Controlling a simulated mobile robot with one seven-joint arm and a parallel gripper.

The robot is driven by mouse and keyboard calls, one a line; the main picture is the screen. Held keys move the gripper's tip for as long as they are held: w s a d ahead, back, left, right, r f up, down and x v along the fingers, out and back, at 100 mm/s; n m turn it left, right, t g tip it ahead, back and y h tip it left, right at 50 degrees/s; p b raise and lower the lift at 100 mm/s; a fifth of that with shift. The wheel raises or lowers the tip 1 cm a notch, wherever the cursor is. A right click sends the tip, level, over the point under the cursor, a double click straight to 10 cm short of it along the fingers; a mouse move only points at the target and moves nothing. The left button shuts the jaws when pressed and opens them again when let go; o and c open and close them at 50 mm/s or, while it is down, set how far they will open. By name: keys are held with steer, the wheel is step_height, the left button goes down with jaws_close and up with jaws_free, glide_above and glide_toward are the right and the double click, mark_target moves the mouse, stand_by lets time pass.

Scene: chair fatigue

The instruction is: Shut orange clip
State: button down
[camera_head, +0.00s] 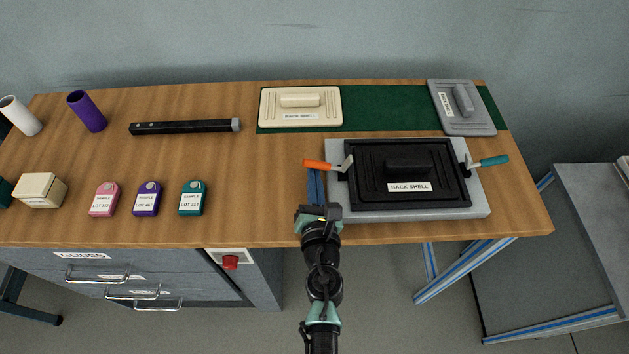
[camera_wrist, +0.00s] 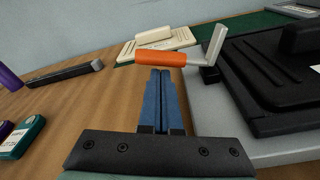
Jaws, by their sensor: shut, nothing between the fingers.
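The orange clip (camera_head: 319,164) is a lever with an orange handle and a grey metal arm, at the left edge of the black back shell (camera_head: 407,173). Its handle points left, out over the table. In the wrist view the orange clip (camera_wrist: 168,58) lies just beyond my fingertips, and its metal arm angles up at the right. My gripper (camera_head: 315,173) is shut and empty, its blue fingers together just below the handle; in the wrist view my gripper (camera_wrist: 160,75) points at the handle. Whether it touches the handle I cannot tell.
The shell sits on a grey fixture plate (camera_head: 480,205). A teal-handled clip (camera_head: 490,161) is on its right side. A cream back shell (camera_head: 300,106) and a grey shell (camera_head: 462,107) lie on a green mat (camera_head: 390,95) behind.

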mark_target(321, 167)
steer(key=shift+r+p, duration=0.4)
stand_by(0.6)
steer(key=m, duration=0.1)
steer(key=r+m+p, duration=0.1)
steer(key=m, duration=0.1)
steer(key=shift+d+r+y, duration=0.1)
steer(key=shift+d+y, duration=0.05)
steer(key=shift+y, duration=0.15)
steer(key=r+m+p, duration=0.1)
steer(key=m, duration=0.1)
steer(key=d+r+m+p, duration=0.1)
steer(key=m, duration=0.1)
steer(key=shift+t+y, duration=0.3)
steer(key=m, duration=0.1)
steer(key=d+r+m+p, duration=0.1)
steer(key=m, duration=0.1)
steer(key=shift+d+r+p, duration=0.1)
steer(key=shift+d+p, duration=0.05)
steer(key=shift+p, duration=0.15)
steer(key=shift+d+r+m+t+y+p, duration=0.15)
steer(key=shift+d+m+t+p, duration=0.15)
steer(key=shift+m, duration=0.5)
steer(key=shift+d+r+m+t+y+p, duration=0.15)
steer(key=shift+d+m, duration=0.2)
steer(key=shift+m, duration=0.45)
steer(key=shift+s, duration=0.1)
